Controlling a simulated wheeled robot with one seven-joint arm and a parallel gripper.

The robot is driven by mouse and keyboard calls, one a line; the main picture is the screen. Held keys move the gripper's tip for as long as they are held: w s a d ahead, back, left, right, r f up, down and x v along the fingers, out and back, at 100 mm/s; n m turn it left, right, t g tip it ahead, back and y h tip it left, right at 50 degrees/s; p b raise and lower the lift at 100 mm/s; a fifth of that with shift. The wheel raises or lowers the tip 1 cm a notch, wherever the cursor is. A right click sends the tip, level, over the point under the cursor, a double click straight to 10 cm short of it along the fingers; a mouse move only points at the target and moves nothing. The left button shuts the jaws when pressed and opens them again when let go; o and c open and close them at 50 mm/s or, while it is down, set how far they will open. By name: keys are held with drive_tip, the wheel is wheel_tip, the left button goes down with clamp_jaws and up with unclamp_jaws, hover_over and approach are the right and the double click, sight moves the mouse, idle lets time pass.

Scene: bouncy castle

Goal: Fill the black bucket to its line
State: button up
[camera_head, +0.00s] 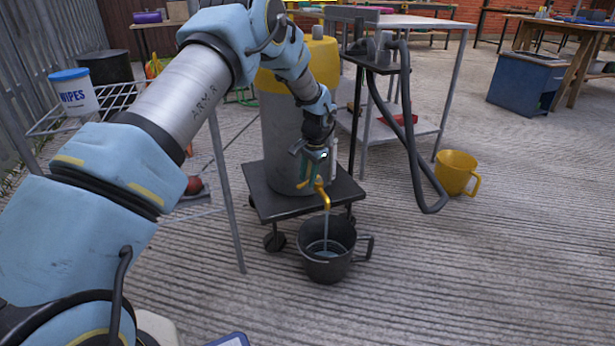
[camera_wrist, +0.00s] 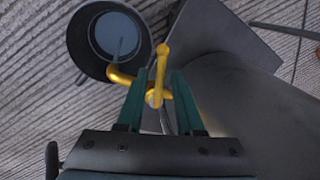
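The black bucket (camera_head: 325,272) stands upright on the ground below the yellow tap (camera_head: 324,199). A thin stream of water (camera_head: 326,230) runs from the spout into it, and water shows inside. I cannot make out the fill line. My gripper (camera_head: 314,172) is at the tap on the grey and yellow tank (camera_head: 282,130). In the wrist view, its green fingers (camera_wrist: 160,95) stand apart on either side of the tap's yellow lever (camera_wrist: 161,60), with gaps showing beside it. The bucket (camera_wrist: 78,42) and stream (camera_wrist: 121,46) also show there, at upper left.
The tank rests on a dark wheeled trolley (camera_head: 261,204). A wire rack (camera_head: 215,180) with a wipes tub (camera_head: 75,95) stands left. A metal table (camera_head: 425,22) with a hanging hose (camera_head: 408,150) stands right. A yellow bucket (camera_head: 455,173) sits on open ground right.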

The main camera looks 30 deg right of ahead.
drive_tip(key=shift+o, duration=0.5)
drive_tip(key=shift+r, duration=0.1)
wheel_tip(320, 180, up, 10)
drive_tip(key=s+p, duration=0.2)
drive_tip(key=p, duration=0.1)
drive_tip(key=shift+d+r, duration=0.2)
drive_tip(key=shift+d, duration=0.05)
